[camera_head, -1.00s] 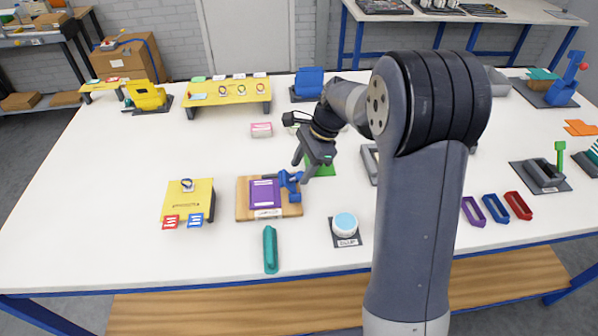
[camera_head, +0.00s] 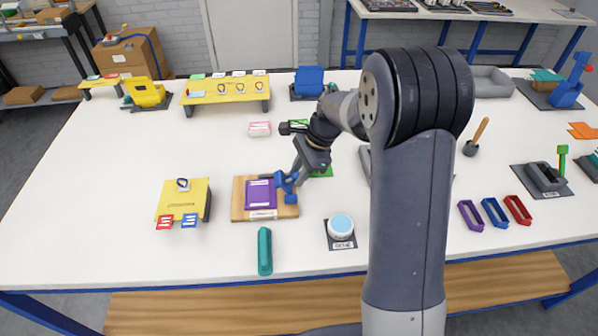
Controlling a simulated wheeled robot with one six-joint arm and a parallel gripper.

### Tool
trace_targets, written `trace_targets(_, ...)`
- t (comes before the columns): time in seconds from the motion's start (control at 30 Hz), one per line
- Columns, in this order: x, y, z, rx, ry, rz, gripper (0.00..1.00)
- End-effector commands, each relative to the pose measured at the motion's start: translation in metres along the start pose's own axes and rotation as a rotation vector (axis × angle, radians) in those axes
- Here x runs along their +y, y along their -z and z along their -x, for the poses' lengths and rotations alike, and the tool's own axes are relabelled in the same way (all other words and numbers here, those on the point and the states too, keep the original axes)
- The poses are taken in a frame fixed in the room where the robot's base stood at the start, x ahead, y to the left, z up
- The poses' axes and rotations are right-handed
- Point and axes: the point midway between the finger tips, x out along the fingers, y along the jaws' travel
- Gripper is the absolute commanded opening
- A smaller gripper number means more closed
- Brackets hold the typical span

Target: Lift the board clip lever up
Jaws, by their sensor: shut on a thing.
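A wooden board (camera_head: 237,206) lies on the white table with a purple sheet (camera_head: 260,193) on it. A blue board clip lever (camera_head: 285,182) sits at the board's right edge. My gripper (camera_head: 293,177) reaches down from the upper right and is shut on the lever. The fingers partly cover the lever, so its exact tilt is hard to tell.
A yellow box (camera_head: 184,197) stands left of the board. A teal handle (camera_head: 264,250) lies in front, and a round light-blue button (camera_head: 341,225) sits to the right. A green pad (camera_head: 320,171) lies behind my gripper. The table's front left is clear.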

Motion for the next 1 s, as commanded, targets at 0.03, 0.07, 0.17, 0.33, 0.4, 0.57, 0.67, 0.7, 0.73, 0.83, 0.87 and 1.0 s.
trace_targets(0.03,0.000,0.000,0.000,0.000,0.000,0.000,0.11)
trace_targets(0.07,0.000,0.000,0.000,0.000,0.000,0.000,0.09)
trace_targets(0.17,0.000,0.000,0.000,0.000,0.000,0.000,0.02)
trace_targets(0.33,0.001,0.005,-0.002,-0.045,0.013,-0.002,0.02)
trace_targets(0.4,0.002,0.008,-0.002,-0.086,0.024,0.000,0.02)
trace_targets(0.57,0.003,0.011,-0.002,-0.163,0.046,0.003,0.02)
trace_targets(0.67,0.003,0.011,-0.001,-0.181,0.052,0.006,0.03)
trace_targets(0.7,0.003,0.011,-0.001,-0.183,0.052,0.007,0.03)
trace_targets(0.73,0.003,0.011,-0.001,-0.183,0.052,0.007,0.03)
trace_targets(0.83,0.003,0.011,-0.001,-0.182,0.051,0.007,0.02)
trace_targets(0.87,0.003,0.011,-0.001,-0.182,0.051,0.007,0.02)
trace_targets(1.0,0.003,0.011,-0.001,-0.182,0.051,0.007,0.32)
